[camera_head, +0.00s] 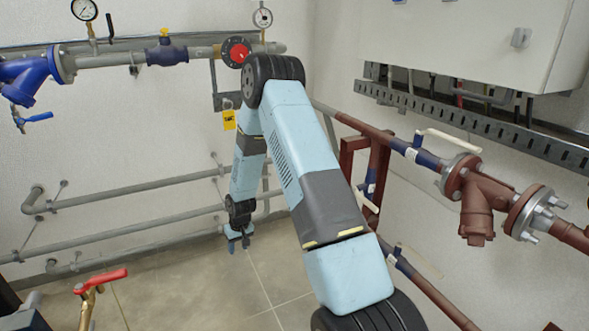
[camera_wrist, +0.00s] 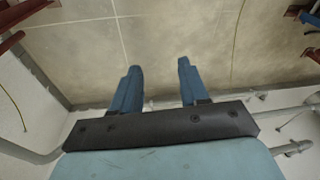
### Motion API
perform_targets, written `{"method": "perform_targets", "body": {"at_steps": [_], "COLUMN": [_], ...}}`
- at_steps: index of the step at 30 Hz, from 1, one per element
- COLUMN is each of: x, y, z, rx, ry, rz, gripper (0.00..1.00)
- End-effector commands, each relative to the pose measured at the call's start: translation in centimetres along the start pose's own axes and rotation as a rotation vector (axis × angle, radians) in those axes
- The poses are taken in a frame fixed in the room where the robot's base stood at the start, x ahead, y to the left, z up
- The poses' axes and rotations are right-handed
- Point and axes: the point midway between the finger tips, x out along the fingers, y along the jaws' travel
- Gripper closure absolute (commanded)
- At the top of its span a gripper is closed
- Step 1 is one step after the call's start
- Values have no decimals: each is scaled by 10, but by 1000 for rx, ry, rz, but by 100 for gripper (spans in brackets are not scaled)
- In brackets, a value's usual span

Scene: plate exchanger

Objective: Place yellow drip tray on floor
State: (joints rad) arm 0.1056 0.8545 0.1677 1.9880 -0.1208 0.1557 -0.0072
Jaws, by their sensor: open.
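My gripper (camera_head: 238,243) hangs low at the end of my light-blue arm, near the back wall in the head view. In the wrist view, my gripper (camera_wrist: 159,68) shows two blue fingers that stand apart with nothing between them. Bare tiled floor (camera_wrist: 155,30) lies beyond the fingertips. The floor also shows in the head view (camera_head: 185,290) below the gripper. I see no yellow drip tray in either view.
Grey pipes (camera_head: 130,189) run along the back wall beside my gripper. Reddish-brown pipework with a flanged strainer (camera_head: 484,205) runs along the right wall. A red-handled valve (camera_head: 100,281) stands at the lower left. The floor between is clear.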

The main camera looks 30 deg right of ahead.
Motion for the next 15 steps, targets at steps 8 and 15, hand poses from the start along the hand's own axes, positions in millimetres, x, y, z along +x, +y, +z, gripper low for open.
{"method": "perform_targets", "body": {"at_steps": [8,15], "x": [-111,-199], "y": [-2,-6], "z": [-11,-4], "rx": [-8,-6], "ry": [42,76], "rz": [52,89], "gripper": [56,56]}}
